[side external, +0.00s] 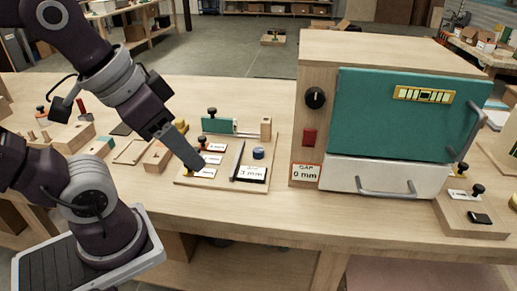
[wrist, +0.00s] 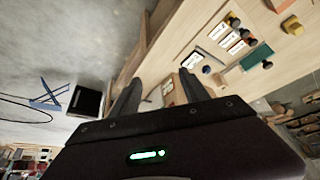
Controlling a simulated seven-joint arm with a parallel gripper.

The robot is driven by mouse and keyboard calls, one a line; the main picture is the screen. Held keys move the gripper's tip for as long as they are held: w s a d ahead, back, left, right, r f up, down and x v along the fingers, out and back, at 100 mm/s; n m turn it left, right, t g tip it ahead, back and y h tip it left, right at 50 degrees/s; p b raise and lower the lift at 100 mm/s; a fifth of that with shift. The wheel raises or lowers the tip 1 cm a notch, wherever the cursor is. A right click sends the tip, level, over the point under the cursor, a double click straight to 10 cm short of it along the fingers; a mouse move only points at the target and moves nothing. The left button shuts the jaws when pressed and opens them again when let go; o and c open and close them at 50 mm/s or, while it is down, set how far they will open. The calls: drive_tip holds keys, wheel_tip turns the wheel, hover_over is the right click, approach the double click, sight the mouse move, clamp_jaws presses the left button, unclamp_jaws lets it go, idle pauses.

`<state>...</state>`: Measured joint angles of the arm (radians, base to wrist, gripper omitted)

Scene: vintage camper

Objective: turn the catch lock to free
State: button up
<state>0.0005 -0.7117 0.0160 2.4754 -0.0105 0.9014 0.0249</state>
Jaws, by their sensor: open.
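I cannot tell for sure which part is the catch lock. Small black knobs stand on a wooden board (side external: 225,183) with white labels, beside a teal block (side external: 217,126), and on a smaller board (side external: 478,226) at the right. A wooden cabinet (side external: 390,48) has a teal door (side external: 400,115), a black dial (side external: 315,98) and a red switch (side external: 309,137). My gripper (side external: 194,164) is over the left part of the labelled board, apparently above it. In the wrist view my gripper (wrist: 160,80) is open and empty, with the teal block (wrist: 256,57) to its right.
The cabinet's white drawer (side external: 385,178) has a bar handle, and a label below the switch reads "GAP 0 mm". Wooden blocks (side external: 74,136) and a tray (side external: 131,152) lie left of the board. The table front (side external: 250,220) is clear.

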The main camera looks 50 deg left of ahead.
drive_tip(key=w+a+g, duration=0.2)
drive_tip(key=w, duration=0.7)
drive_tip(key=m+g, duration=0.2)
drive_tip(key=g, duration=0.1)
hover_over(259, 150)
drive_tip(key=shift+y, duration=0.4)
wheel_tip(259, 150, down, 14)
drive_tip(key=shift+s+d+f, duration=0.1)
drive_tip(key=shift+d, duration=0.05)
drive_tip(key=f, duration=0.6)
drive_tip(key=shift+a+f, duration=0.25)
drive_tip(key=shift+f, duration=0.4)
drive_tip(key=shift+c, duration=0.4)
clamp_jaws()
